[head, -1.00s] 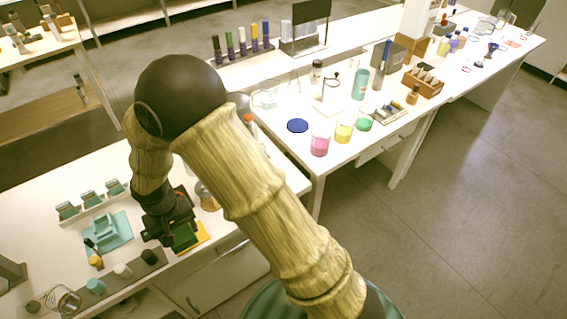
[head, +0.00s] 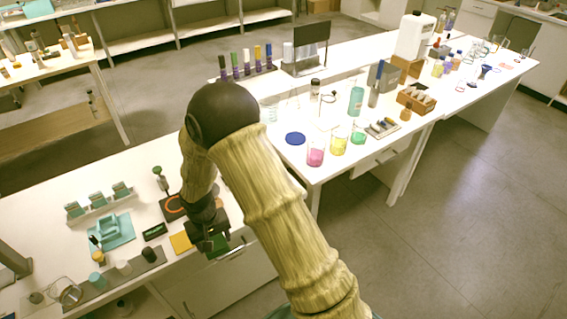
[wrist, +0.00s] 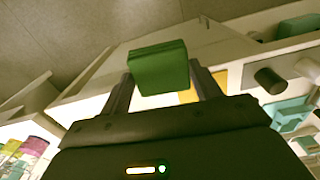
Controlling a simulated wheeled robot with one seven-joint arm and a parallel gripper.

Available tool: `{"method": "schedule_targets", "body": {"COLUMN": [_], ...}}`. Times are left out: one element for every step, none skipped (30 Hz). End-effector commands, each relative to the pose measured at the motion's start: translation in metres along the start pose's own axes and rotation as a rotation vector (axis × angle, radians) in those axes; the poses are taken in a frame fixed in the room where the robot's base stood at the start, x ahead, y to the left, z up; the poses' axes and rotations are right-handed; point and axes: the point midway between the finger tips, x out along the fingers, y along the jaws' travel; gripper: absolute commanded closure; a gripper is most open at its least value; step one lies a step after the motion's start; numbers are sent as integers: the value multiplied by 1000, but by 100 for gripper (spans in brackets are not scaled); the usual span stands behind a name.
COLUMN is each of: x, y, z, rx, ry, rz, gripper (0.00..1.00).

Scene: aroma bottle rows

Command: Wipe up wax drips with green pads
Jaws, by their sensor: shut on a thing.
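My gripper (head: 212,242) is shut on a green pad (head: 219,247), a thick block gripped at its sides. In the wrist view the pad (wrist: 160,68) sits between the two fingers. In the head view the gripper is just right of a yellow square (head: 181,242), by the front edge of the near bench. A dark green flat piece (head: 154,231) lies left of the yellow square. Several teal-green pads (head: 98,199) stand in a white rack at the left. I cannot make out any wax drips for certain.
A teal tray with a block (head: 110,234) and a grey strip with small cups (head: 123,267) stand at the left. A dark plate with an orange ring (head: 175,206) lies behind my gripper. The right table holds pink, yellow and green beakers (head: 315,156) and a blue disc (head: 295,138).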

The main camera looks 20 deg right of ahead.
Motion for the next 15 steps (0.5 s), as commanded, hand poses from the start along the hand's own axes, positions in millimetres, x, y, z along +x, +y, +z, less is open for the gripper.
{"method": "schedule_targets", "body": {"x": [4, 7, 11, 14, 17, 21, 25, 29, 34, 38, 44, 51, 57, 63, 70], "y": [10, 15, 22, 28, 34, 43, 49, 57, 68, 77, 88, 102, 113, 124, 137], "z": [-2, -3, -4, -6, -6, -8, -8, -9, -10, -10, -10, -10, -9, -8, -6], "rx": [10, 16, 22, 27, 32, 41, 46, 53, 63, 71, 80, 94, 103, 113, 125], "ry": [0, -1, -2, -2, -2, -2, -3, -4, -5, -5, -6, -8, -8, -9, -10], "rz": [1, 1, 2, 3, 3, 2, 3, 3, 3, 2, 1, 0, -2, -4, -7], "gripper": [55, 55, 55, 55, 55, 55, 55, 55, 55, 55, 55, 55, 55, 55, 55]}}
